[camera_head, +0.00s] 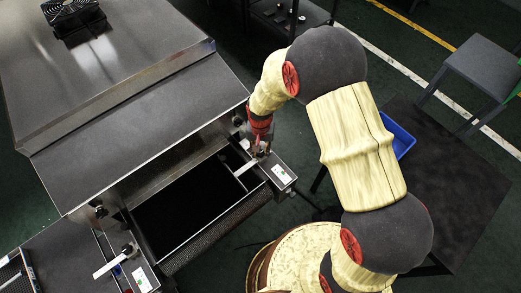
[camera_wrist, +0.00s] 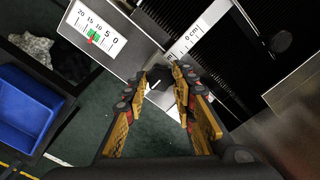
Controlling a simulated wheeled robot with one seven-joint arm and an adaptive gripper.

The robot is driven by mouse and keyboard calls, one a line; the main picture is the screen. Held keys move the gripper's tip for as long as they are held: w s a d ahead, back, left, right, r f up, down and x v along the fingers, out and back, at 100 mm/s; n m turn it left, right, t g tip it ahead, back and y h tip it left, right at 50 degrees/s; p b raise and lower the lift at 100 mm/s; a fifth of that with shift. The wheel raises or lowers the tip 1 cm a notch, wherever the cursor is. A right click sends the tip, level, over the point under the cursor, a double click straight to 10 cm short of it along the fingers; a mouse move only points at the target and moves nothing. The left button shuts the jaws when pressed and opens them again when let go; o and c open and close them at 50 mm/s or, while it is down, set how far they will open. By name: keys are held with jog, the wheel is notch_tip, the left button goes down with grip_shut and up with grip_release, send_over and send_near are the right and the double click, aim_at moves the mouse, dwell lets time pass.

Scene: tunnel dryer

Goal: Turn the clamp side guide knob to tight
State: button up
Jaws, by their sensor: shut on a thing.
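The clamp side guide knob (camera_wrist: 160,75) is a small black knob in the wrist view, partly hidden between the fingers. My gripper (camera_wrist: 162,84) is shut on it, with a finger on each side. Beside it is a metal plate with a white scale label (camera_wrist: 92,32) that reads 20 to 0 and has green and red marks. A white ruler marked in cm (camera_wrist: 197,32) runs across next to the knob. In the head view my gripper (camera_head: 257,148) is at the right end of the dryer's opening, and the knob is mostly hidden there.
The steel dryer housing (camera_head: 120,100) stands to the left, with a dark belt opening (camera_head: 185,205) below it. A second guide with a similar label (camera_head: 142,278) is at the lower left. A blue bin (camera_wrist: 25,110) sits on a dark table at the right.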

aim_at(261, 153)
jog(key=o, duration=1.1)
jog(key=shift+o, duration=0.3)
jog(key=shift+r, duration=0.1)
notch_tip(261, 153, up, 12)
jog(key=s+d+r+n+t+b, duration=0.1)
jog(key=s+d+r+t+b, duration=0.1)
jog(key=s+d+r, duration=0.5)
jog(key=s+d+r+n+t+b, duration=0.1)
jog(key=s+d+r+t+b, duration=0.2)
jog(key=s+d+r, duration=0.4)
jog(key=s+r, duration=0.6)
jog(key=r, duration=0.2)
jog(key=shift+t, duration=0.3)
